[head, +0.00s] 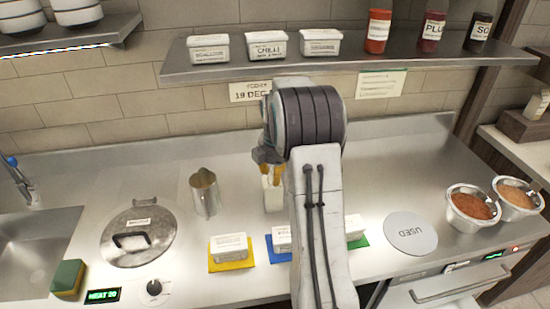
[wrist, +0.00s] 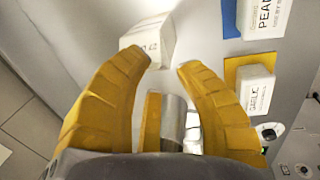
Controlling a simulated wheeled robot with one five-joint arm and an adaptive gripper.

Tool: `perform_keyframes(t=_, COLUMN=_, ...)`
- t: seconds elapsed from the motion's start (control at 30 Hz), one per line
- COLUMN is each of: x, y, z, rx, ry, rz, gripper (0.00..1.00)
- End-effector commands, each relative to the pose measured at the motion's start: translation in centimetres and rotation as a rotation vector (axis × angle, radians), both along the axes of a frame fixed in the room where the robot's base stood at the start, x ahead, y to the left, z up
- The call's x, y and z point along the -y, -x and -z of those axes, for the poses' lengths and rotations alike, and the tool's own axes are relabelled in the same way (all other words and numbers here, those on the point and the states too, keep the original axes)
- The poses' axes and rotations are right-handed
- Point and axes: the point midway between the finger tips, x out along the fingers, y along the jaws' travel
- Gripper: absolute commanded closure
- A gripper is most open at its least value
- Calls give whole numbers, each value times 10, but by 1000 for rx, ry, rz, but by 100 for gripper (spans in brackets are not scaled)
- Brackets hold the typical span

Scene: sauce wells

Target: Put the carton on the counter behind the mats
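The white carton (head: 273,195) stands on the steel counter (head: 160,180) behind the blue mat (head: 272,256), partly hidden by my arm. In the wrist view the carton (wrist: 150,40) lies just beyond my fingertips, overlapped by the left one. My gripper (head: 266,160) is above the carton, and its yellow fingers (wrist: 162,62) are spread with nothing between the tips. The yellow mat (head: 231,268) and green mat (head: 362,241) flank the blue one. Each mat bears a white tub; my arm partly hides those on blue and green.
A steel jug (head: 205,192) stands left of the carton. A grey disc marked USED (head: 411,233) and two bowls (head: 473,207) are at right. A shelf (head: 350,62) with tubs and bottles hangs above.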

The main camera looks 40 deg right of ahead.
Motion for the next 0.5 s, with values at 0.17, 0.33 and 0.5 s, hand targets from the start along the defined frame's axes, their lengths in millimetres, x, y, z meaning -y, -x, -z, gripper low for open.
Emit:
perform_keyframes(t=0.17, x=-2, y=4, z=-31, rx=5, ry=3, rz=0, gripper=70)
perform_keyframes(t=0.33, x=-5, y=9, z=-57, rx=4, ry=2, rz=0, gripper=70)
perform_keyframes(t=0.5, x=-6, y=12, z=-76, rx=3, ry=1, rz=0, gripper=70)
